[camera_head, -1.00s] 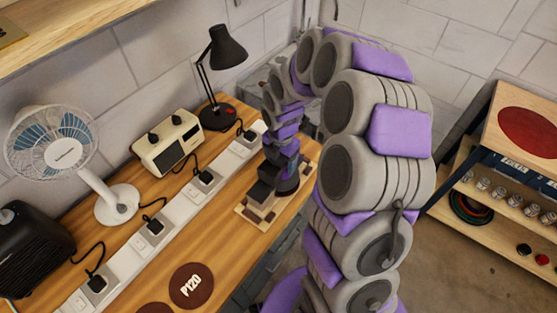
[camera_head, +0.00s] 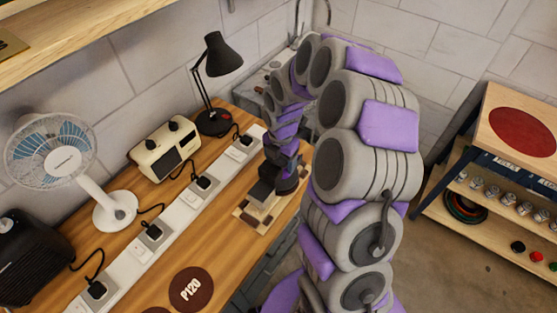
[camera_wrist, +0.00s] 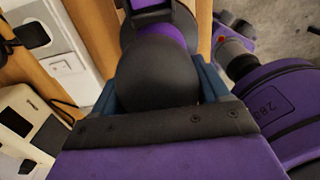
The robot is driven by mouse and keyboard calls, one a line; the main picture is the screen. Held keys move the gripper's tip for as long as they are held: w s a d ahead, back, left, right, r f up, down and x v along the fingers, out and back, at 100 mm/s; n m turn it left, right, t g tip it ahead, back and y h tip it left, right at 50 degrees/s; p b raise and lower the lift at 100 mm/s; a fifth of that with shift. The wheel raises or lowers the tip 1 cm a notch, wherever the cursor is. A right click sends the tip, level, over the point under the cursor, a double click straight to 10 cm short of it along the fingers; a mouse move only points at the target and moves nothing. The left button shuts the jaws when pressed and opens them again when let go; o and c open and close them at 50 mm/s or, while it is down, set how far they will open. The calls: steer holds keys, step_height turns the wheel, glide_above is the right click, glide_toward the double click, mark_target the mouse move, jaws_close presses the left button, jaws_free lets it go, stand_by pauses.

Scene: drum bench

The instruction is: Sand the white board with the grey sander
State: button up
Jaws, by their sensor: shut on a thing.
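The board (camera_head: 240,215) lies flat on the wooden bench near its front edge in the head view. It looks cream with brown patches, and much of it is covered. The sander (camera_head: 262,191), a dark grey block on a paler base, sits on the board. My gripper (camera_head: 282,179) is at the sander and shut on it; its fingertips are hard to make out. In the wrist view my purple gripper body and a dark rounded shape fill the middle, and the board is not clearly visible.
A white power strip (camera_head: 170,220) with plugs and cords runs along the bench behind the board. A fan (camera_head: 115,209), a cream radio (camera_head: 165,150) and a black lamp (camera_head: 213,122) stand behind it. A brown P120 disc (camera_head: 191,289) lies nearer. Shelves (camera_head: 480,225) stand at right.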

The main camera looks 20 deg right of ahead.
steer(key=shift+w+d, duration=0.15)
steer(key=shift+d, duration=0.15)
steer(key=shift+w+d+r+p, duration=0.1)
steer(key=shift+w+d+p, duration=0.4)
steer(key=shift+d, duration=0.2)
steer(key=shift+w+d+p, duration=0.45)
steer(key=shift+d, duration=0.35)
steer(key=shift+r, duration=0.1)
steer(key=shift+r+p, duration=1.85)
steer(key=shift+r, duration=1.1)
steer(key=shift+s+f, duration=0.1)
